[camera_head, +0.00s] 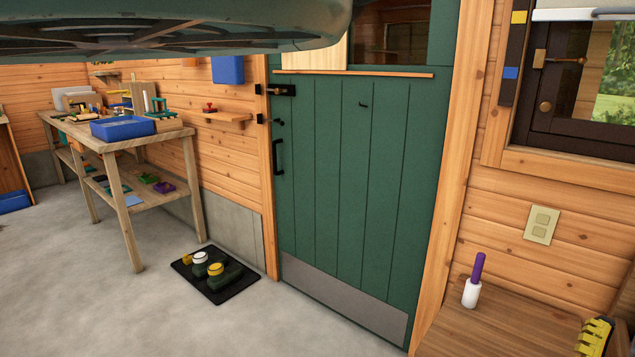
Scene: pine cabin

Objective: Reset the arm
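My arm and gripper cannot be made out in the head view. Whether the gripper is open or shut, or holds anything, does not show.
A green door (345,190) with a black handle is shut ahead. A workbench (155,200) with a blue tray (122,129) stands left. A wooden surface (500,335) at lower right bears a purple-handled item (475,280).

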